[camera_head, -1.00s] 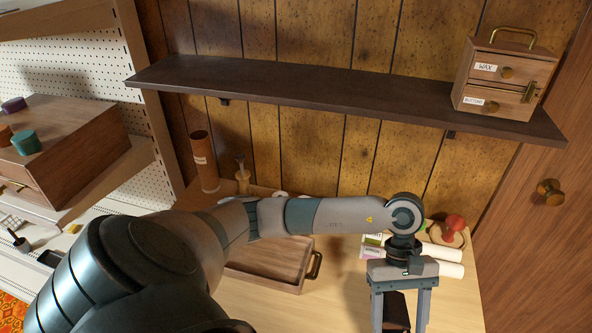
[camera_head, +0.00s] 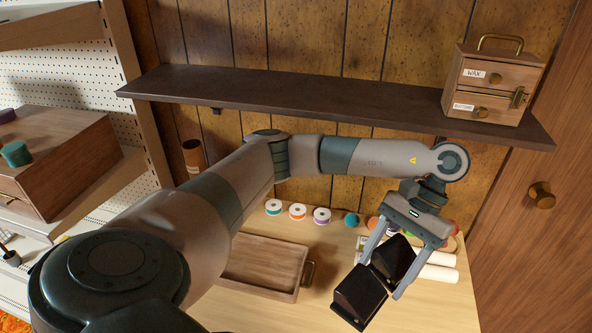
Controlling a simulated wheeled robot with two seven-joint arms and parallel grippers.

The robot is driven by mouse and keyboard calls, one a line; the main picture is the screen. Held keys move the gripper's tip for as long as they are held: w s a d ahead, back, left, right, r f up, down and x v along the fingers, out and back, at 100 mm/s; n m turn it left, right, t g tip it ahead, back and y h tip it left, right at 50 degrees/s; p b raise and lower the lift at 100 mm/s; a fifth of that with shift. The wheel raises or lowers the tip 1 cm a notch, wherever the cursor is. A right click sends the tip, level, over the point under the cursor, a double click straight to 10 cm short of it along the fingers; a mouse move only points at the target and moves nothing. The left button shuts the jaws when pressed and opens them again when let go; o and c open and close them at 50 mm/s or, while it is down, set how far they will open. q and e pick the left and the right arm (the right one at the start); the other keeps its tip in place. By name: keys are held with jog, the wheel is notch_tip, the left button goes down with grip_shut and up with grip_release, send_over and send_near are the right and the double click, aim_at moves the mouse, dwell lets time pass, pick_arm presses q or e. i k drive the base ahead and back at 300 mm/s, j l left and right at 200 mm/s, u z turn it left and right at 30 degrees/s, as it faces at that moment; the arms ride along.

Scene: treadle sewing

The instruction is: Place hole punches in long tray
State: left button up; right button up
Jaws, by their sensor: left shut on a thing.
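A black hole punch (camera_head: 360,296) hangs tilted in my left gripper (camera_head: 383,276). Its two dark parts show on either side of the fingers, which are shut on it. It is held above the table, to the right of the wooden long tray (camera_head: 264,264). The tray lies on the table with a handle at its right end. Its visible floor is bare, and my left arm hides its left part. My right gripper is out of view.
Several thread spools (camera_head: 297,212) stand in a row behind the tray. White rolls (camera_head: 437,272) lie behind my left gripper. A dark shelf (camera_head: 300,104) overhangs the back and carries a small drawer box (camera_head: 490,85). The front right of the light table (camera_head: 425,312) is clear.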

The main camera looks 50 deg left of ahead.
aim_at(238, 261)
jog(key=u, duration=1.2)
jog(key=j, duration=0.75)
jog(key=i, duration=0.55)
